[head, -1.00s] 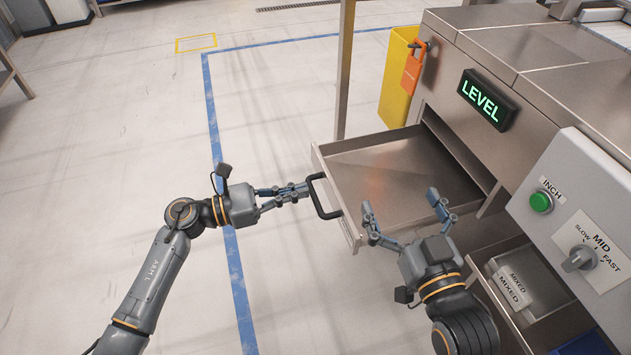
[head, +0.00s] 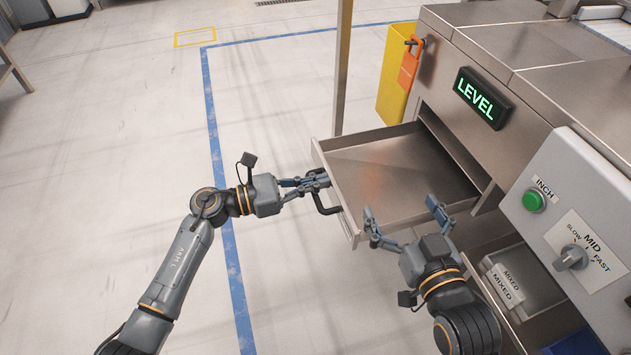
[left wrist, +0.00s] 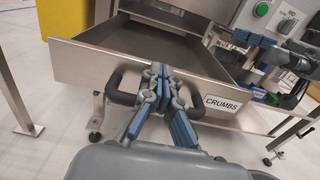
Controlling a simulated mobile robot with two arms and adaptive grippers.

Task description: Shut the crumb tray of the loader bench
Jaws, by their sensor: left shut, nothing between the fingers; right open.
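The crumb tray (head: 395,170) is a shallow metal drawer, pulled well out of the loader bench (head: 530,75). Its front panel with a CRUMBS label shows in the left wrist view (left wrist: 75,62). A black bar handle (head: 326,207) is on the front. My left gripper (head: 325,180) is shut and empty, its fingertips at the tray's front by the handle; I cannot tell if they touch it. In the left wrist view the fingers (left wrist: 160,75) cover the handle's middle. My right gripper (head: 403,208) is open and empty, over the tray's near side.
A control box with a green INCH button (head: 534,200) and a speed knob (head: 571,257) is at the right. Below is a bin labelled MIXED (head: 520,280). The floor at left is clear.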

